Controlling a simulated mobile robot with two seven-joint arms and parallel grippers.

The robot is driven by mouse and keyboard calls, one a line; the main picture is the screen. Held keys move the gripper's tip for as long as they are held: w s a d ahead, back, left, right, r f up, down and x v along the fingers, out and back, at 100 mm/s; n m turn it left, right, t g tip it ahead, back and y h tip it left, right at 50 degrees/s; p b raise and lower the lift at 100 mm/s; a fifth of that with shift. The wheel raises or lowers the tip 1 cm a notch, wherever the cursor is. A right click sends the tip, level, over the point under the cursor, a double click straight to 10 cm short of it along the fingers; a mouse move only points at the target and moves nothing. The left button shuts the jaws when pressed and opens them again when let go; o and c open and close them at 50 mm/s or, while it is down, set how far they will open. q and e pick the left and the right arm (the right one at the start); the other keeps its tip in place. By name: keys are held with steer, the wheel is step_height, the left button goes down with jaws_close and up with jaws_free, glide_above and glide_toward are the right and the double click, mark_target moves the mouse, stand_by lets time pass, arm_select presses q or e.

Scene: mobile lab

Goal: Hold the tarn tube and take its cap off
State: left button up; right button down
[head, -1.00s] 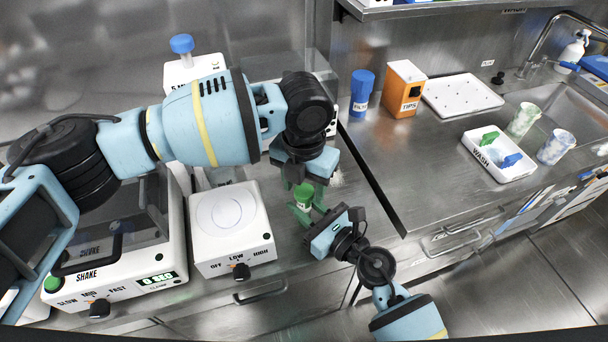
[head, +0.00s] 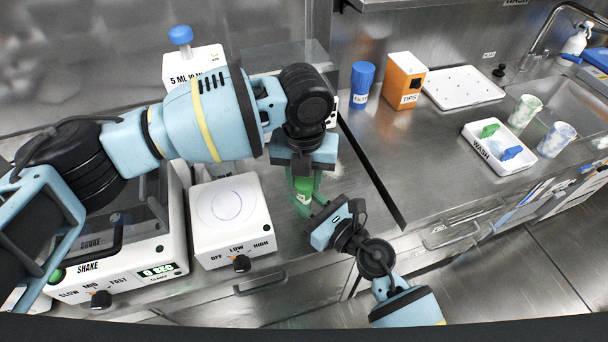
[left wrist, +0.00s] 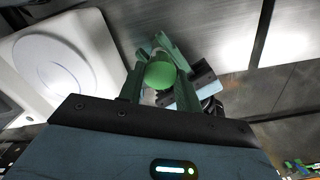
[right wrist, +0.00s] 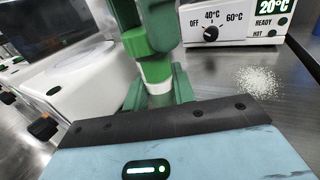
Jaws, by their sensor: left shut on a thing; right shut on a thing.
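The tarn tube has a green cap and a white label band, whose writing is too small to read. In the right wrist view the tube body (right wrist: 157,73) is upright between the fingers of my right gripper (right wrist: 160,92), which is shut on it. The cap (right wrist: 147,42) sits on top with no gap visible. The fingers of my left gripper (left wrist: 160,80) are shut around the cap (left wrist: 161,75) from above. In the head view my left gripper (head: 303,183) is directly above my right gripper (head: 308,205), and both partly hide the tube.
A white stirrer plate (head: 231,222) and a shaker (head: 130,255) stand to the left. A blue filter bottle (head: 361,82), an orange tips box (head: 404,80) and a white wash tray (head: 498,148) are to the right. White granules (right wrist: 257,82) lie on the bench.

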arm_select(q)
steer(key=n, duration=0.9)
steer(key=o, duration=1.1)
steer(key=shift+r, duration=0.1)
steer(key=shift+n, duration=0.4)
steer(key=shift+r, duration=3.9)
steer(key=shift+c, duration=0.6)
steer(key=shift+f, duration=4)
